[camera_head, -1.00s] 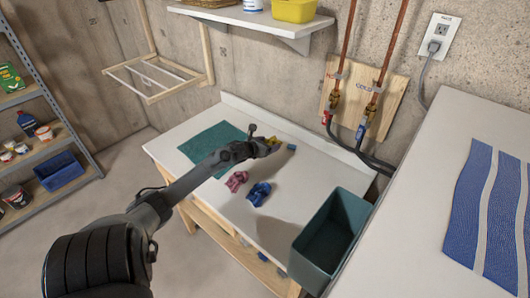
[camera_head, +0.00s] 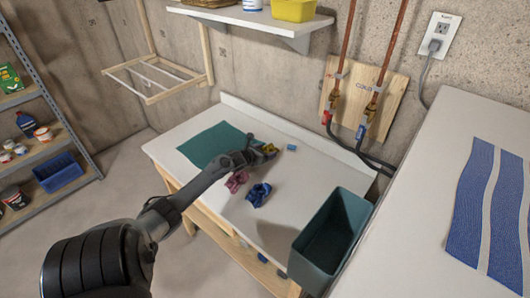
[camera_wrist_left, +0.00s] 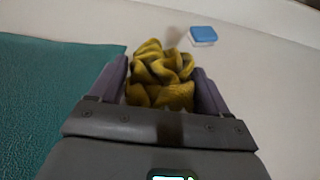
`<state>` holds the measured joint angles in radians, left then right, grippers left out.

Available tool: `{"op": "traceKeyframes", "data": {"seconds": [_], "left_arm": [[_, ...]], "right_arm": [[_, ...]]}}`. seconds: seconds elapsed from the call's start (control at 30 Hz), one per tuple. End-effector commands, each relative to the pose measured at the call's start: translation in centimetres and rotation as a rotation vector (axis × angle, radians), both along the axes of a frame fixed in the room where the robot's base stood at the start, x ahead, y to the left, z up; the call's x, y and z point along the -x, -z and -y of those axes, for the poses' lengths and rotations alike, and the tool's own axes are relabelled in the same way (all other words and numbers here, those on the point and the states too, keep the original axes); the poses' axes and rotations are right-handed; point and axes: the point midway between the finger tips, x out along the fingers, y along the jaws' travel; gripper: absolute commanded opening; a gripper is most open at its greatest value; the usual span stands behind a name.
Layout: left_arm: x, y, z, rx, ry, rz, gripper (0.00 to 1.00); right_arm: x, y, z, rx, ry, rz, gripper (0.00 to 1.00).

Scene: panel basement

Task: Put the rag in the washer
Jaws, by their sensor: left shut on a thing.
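My left gripper (camera_head: 264,154) is over the white worktop, shut on a crumpled mustard-yellow rag (camera_head: 270,149). In the left wrist view the yellow rag (camera_wrist_left: 162,75) sits between the two purple-grey fingers and bulges past their tips. I cannot tell whether the rag is clear of the worktop. A pink rag (camera_head: 236,181) and a blue rag (camera_head: 258,194) lie crumpled on the worktop, nearer the front. A white surface (camera_head: 420,190) at right, with a blue-striped cloth on it, may be the washer's top; no washer opening shows. My right gripper is not seen.
A teal mat (camera_head: 205,145) lies flat left of the gripper. A small blue-and-white block (camera_head: 291,147) lies right of it. A deep teal bin (camera_head: 345,210) stands at the worktop's right end. Pipes with taps (camera_head: 333,100) and a wall shelf (camera_head: 255,18) are behind.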

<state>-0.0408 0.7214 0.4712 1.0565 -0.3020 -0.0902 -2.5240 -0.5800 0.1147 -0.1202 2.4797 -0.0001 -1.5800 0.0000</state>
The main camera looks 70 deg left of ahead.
Motion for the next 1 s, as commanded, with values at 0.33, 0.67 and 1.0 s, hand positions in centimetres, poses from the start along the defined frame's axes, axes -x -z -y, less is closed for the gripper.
{"op": "traceKeyframes", "data": {"seconds": [0.33, 0.67, 1.0], "left_arm": [[0.0, 0.2, 0.0, 0.000, 0.000, 0.000, 1.00], [0.5, -0.3, 0.3, -0.001, 0.001, -0.003, 1.00], [4.1, -2.0, 2.1, -0.002, 0.002, -0.004, 1.00]], "right_arm": [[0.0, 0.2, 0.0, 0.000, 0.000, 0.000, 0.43], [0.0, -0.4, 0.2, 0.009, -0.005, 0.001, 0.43], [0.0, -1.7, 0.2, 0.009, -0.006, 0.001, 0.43]]}}
